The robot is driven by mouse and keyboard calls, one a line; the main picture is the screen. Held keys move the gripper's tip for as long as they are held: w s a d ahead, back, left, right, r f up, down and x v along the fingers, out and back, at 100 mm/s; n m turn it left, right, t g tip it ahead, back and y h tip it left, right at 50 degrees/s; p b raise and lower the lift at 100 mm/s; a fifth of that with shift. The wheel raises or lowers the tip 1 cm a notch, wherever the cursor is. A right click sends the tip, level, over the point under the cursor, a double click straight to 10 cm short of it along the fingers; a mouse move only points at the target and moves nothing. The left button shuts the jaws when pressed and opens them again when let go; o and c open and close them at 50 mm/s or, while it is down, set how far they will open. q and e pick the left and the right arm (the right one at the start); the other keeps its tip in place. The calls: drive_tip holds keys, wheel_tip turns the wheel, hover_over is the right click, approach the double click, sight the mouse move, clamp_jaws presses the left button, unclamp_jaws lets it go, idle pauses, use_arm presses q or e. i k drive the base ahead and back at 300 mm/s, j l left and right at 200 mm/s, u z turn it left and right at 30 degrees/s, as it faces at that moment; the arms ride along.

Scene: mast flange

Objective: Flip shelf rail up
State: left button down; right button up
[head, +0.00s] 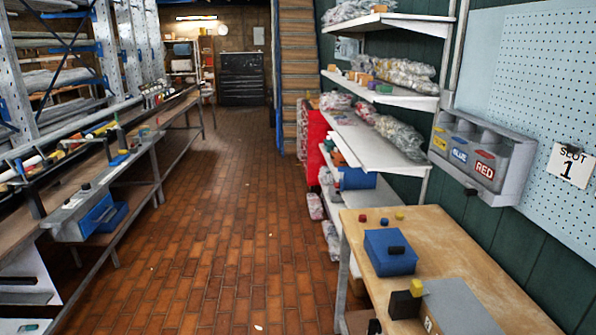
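No part that I can make out as the shelf rail stands out clearly. A long grey rail (80,128) runs along the front of the rack on the left, above the long bench. White shelves (378,148) are mounted on the green wall at the right and carry bagged goods. I cannot tell which of these holds the task's rail, or whether it is up or down. Neither of my grippers can be made out in the head view.
A wooden table (460,248) at the lower right holds a blue box (390,253) and a grey box (462,308). A labelled bin unit (480,155) hangs above it. A long bench (120,160) lines the left. The brick floor (225,220) between is clear.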

sight(341, 148)
drive_tip(key=i+j+u, duration=0.1)
drive_tip(key=i, duration=1.5)
drive_tip(key=i+j+z, duration=0.1)
drive_tip(key=i+z, duration=0.35)
drive_tip(key=i+j+z, duration=0.3)
drive_tip(key=z, duration=0.2)
drive_tip(key=i+j+z, duration=0.75)
drive_tip(key=j+z, duration=0.2)
drive_tip(key=i+j+z, duration=0.15)
drive_tip(key=j+z, duration=0.3)
drive_tip(key=j, duration=0.2)
